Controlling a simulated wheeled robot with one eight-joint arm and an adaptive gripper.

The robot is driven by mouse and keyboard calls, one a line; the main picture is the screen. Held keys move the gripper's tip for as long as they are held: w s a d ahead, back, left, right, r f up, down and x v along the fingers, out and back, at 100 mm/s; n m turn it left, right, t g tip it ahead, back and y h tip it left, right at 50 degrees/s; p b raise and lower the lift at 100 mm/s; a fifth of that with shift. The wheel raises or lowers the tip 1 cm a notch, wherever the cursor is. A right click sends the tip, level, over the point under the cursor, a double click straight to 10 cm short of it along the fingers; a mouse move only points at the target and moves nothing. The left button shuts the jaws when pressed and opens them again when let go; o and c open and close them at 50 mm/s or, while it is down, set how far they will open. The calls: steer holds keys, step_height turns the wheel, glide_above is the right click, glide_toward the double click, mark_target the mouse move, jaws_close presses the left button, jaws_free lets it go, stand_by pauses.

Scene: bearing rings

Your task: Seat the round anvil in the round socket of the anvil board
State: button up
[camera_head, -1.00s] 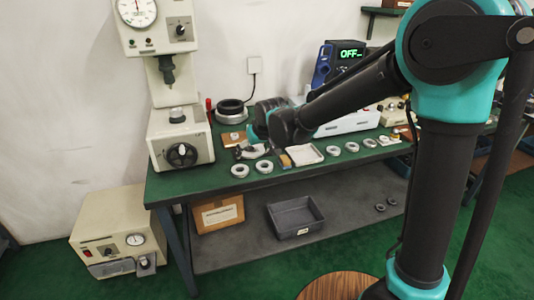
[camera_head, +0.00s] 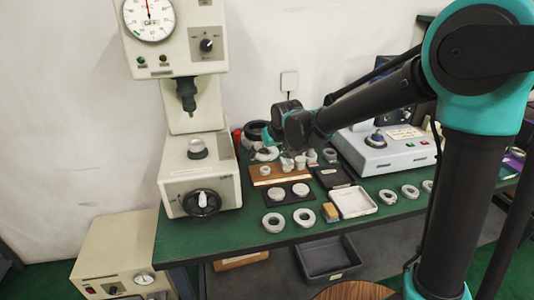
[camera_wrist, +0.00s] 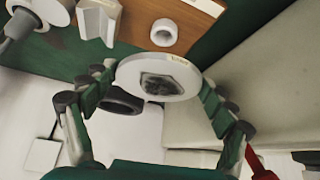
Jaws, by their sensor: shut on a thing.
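My gripper (camera_wrist: 158,85) is shut on a white round disc, which looks like the round anvil (camera_wrist: 130,72); a finger is on either side of its rim. The disc's facing side has a dark patch in the middle and a small label near the edge. In the head view my gripper (camera_head: 262,144) is above the back of the bench, and the held disc (camera_head: 267,154) shows just behind the brown wooden board (camera_head: 278,180), apparently the anvil board. The board (camera_wrist: 196,18) also shows in the wrist view, carrying a small white ring (camera_wrist: 154,34) and a V-notched block (camera_wrist: 111,20). I cannot make out the round socket.
The press (camera_head: 200,165) stands left of the board. A black mat (camera_head: 290,205) with two round pieces lies in front of it. Two rings (camera_head: 274,222), a white tray (camera_head: 354,203) and a white instrument (camera_head: 395,155) are nearby. A red object (camera_wrist: 262,170) is close to my gripper.

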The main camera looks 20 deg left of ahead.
steer(key=shift+w+a+f, duration=0.1)
steer(key=shift+w+a, duration=0.1)
steer(key=shift+w, duration=0.1)
steer(key=shift+f, duration=1.65)
steer(key=shift+f, duration=1.4)
stand_by(2.5)
steer(key=shift+r, duration=0.6)
steer(key=shift+f, duration=0.35)
stand_by(1.2)
